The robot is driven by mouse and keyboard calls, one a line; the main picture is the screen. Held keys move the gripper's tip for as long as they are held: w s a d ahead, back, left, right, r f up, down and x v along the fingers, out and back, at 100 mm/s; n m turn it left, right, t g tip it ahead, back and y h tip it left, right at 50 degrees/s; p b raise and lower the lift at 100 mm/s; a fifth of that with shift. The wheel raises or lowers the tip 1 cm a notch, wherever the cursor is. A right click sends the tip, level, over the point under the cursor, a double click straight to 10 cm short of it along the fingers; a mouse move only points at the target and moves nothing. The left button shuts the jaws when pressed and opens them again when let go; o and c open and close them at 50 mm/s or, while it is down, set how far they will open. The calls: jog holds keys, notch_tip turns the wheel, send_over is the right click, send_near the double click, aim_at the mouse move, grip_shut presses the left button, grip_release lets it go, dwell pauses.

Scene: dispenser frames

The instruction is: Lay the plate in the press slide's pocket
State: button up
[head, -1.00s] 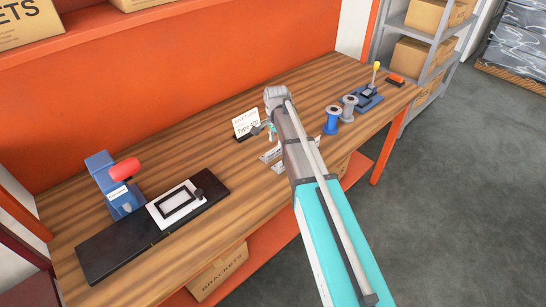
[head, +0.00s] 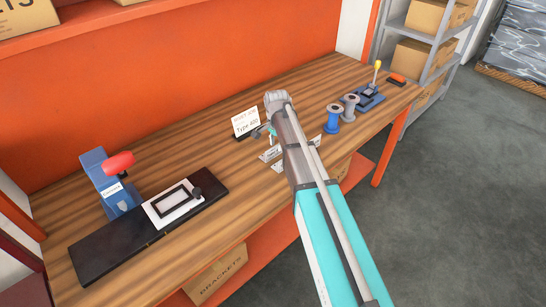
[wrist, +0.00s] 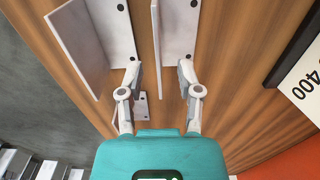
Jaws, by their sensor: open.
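The blue press (head: 112,182) with a red handle stands at the left of the bench. Beside it, on a black base (head: 100,250), is a white slide (head: 158,217) with a dark-rimmed rectangular pocket (head: 172,201) and a black knob. The pocket looks empty. My gripper (wrist: 159,72) is open and points down over the bench near pale L-shaped pieces. In the wrist view one piece (wrist: 80,45) is left of the fingers and another (wrist: 176,35) is ahead. A small pale part (wrist: 140,105) shows between the fingers. I cannot tell which of these is the plate.
A "Type 400" sign (head: 245,122) stands behind my gripper; it also shows in the wrist view (wrist: 300,80). Blue and grey spools (head: 333,118) and a blue device with a yellow-tipped lever (head: 370,98) stand to the right. Bench between press and sign is clear.

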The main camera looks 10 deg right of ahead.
jog(key=shift+f+b, duration=0.65)
jog(key=shift+f, duration=0.3)
grip_shut()
